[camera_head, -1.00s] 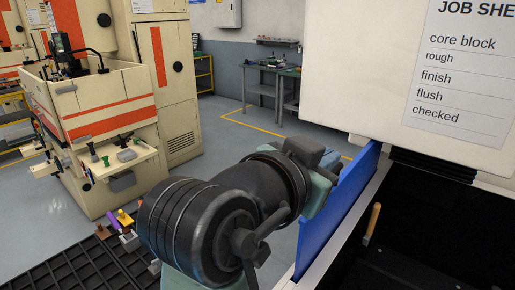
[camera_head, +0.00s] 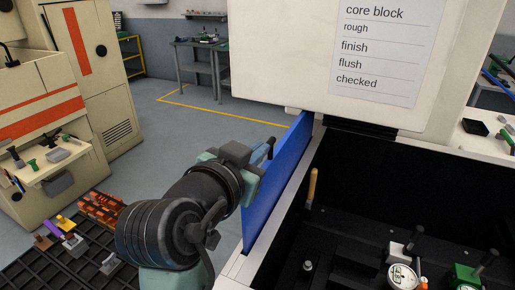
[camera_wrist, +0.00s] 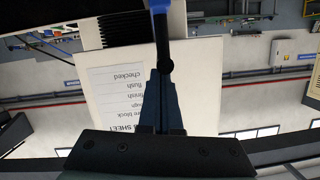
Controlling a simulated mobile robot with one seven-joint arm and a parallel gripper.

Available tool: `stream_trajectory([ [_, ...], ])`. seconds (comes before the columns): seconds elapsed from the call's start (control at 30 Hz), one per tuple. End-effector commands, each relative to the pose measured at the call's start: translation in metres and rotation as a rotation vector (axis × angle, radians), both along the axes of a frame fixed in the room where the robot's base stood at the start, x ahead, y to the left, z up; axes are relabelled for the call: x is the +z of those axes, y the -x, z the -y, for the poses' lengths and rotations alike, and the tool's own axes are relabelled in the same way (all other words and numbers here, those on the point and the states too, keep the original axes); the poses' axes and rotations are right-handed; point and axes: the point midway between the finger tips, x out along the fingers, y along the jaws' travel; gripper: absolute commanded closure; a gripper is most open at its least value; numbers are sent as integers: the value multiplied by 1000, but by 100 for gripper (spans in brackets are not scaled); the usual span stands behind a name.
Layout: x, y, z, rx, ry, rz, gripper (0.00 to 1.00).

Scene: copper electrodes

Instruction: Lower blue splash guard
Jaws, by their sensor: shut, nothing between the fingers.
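The blue splash guard (camera_head: 277,185) is an upright panel along the left edge of the machine tank in the head view. It stands above the tank rim. My gripper (camera_head: 268,150) is at the guard's outer left side, near its upper edge; I cannot tell whether it touches. In the wrist view my gripper's dark fingers (camera_wrist: 160,80) are closed together with nothing between them. A blue piece (camera_wrist: 159,5), seemingly the guard edge-on, shows at the top, with a dark strip below it in line with the fingertips.
The white machine head with a job sheet (camera_head: 375,50) overhangs the tank's back. In the dark tank stand a wooden-handled tool (camera_head: 312,188), a dial gauge (camera_head: 402,277) and a green block (camera_head: 465,278).

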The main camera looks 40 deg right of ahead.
Motion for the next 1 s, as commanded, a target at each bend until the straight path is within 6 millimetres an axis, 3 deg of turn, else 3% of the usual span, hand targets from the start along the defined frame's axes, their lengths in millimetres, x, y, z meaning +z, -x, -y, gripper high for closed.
stream_trajectory([
  [0.17, -20, 0, 0, -1, -1, -2, 100],
  [0.8, -136, 0, 0, 0, -1, -3, 100],
  [0.93, -149, 0, 0, 0, -1, -3, 100],
  [1.0, -142, 0, 0, -1, -1, -2, 100],
])
